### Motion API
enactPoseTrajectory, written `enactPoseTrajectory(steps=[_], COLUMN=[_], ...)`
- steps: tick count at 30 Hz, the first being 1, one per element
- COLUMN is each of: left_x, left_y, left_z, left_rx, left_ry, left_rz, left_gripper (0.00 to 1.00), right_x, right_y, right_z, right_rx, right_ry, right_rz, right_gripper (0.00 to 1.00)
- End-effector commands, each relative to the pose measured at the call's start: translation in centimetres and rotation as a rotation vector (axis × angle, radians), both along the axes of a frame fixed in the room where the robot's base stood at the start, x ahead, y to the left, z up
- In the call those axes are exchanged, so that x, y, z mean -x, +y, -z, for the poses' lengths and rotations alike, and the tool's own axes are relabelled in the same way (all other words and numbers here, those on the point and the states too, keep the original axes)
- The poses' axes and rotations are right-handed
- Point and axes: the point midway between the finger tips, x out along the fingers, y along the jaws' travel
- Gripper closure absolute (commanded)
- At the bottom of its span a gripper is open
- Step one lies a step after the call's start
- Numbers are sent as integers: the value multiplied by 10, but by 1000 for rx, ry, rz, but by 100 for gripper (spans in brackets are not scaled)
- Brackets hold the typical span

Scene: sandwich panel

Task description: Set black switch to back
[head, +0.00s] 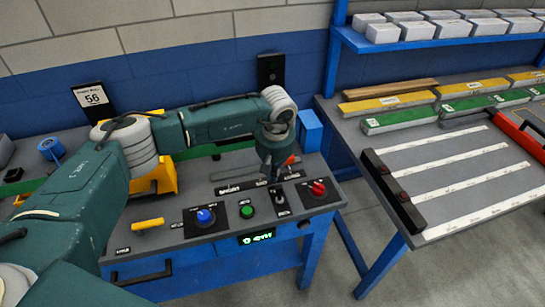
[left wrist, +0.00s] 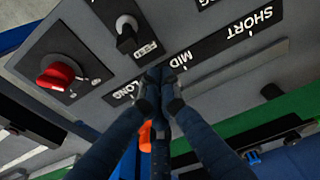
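The black switch (head: 280,199) sits on the panel between the green button and the red knob. In the left wrist view the black switch (left wrist: 126,34) has a pale round collar and a short black lever beside the word FEED. Its lever points toward the lower part of that picture; I cannot tell for sure which setting it is in. My left gripper (head: 271,177) points down just behind the switch, over the length-label strip. In the left wrist view its fingertips (left wrist: 158,76) are together beside the strip, apart from the switch. My right gripper is not in view.
A red knob (head: 318,187), green button (head: 247,211) and blue knob (head: 205,216) flank the switch. A yellow handle (head: 148,224) lies at the panel's left. A label strip (left wrist: 190,57) reads LONG, MID, SHORT. Another table (head: 450,160) with colored bars stands at the right.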

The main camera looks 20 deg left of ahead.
Motion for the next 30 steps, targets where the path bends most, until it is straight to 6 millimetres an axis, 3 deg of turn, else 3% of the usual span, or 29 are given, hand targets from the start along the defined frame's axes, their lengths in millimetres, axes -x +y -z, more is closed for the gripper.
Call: enactPoseTrajectory(steps=[1, 5, 19, 30], left_x=[7, 18, 23, 34], left_y=[-6, -13, -17, -24], left_z=[-11, -12, -10, -14], left_rx=[4, 2, 2, 2], left_ry=[-2, -3, -4, -7], left_rz=[6, 4, 1, 3], left_gripper=[100, 100, 100, 100], right_x=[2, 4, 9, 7], right_y=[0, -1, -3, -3], right_z=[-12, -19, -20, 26], right_rx=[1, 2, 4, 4], right_ry=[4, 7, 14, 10], right_rz=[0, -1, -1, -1], right_gripper=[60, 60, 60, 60])
